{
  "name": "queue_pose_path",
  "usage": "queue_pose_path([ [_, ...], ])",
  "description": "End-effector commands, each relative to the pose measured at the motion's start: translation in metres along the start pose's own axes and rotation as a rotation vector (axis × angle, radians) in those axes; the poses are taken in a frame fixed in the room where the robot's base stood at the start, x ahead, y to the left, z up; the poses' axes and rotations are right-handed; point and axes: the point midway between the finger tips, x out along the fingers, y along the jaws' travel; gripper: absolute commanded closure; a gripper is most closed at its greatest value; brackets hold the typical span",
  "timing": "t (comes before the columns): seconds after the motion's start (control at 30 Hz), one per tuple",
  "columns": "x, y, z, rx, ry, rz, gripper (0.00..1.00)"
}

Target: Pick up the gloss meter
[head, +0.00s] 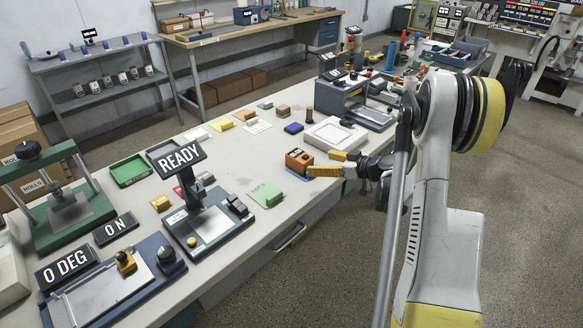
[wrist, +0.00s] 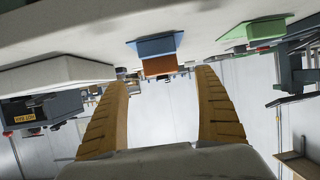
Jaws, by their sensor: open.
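A small orange box-shaped device, which I take to be the gloss meter (head: 299,159), sits on a blue pad near the front edge of the workbench. It also shows in the wrist view (wrist: 160,66), upside down, below the blue pad (wrist: 155,46). My gripper (head: 325,164) is open, low at the bench edge just right of the device, its yellow fingers pointing toward it. In the wrist view my gripper (wrist: 163,78) has its two fingers spread, with the device ahead in the gap between them. The fingers do not appear closed on it.
A white square tray (head: 336,134) stands just behind my gripper. The bench instrument with the READY sign (head: 177,157) stands farther left. The floor at the front is clear.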

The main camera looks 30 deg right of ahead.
Motion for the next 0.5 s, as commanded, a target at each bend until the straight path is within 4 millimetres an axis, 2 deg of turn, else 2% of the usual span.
queue_pose_path([
  [0.3,0.047,-0.001,0.002,-0.002,0.002,-0.002,0.19],
  [0.5,0.064,-0.001,0.002,-0.001,0.001,0.0,0.19],
])
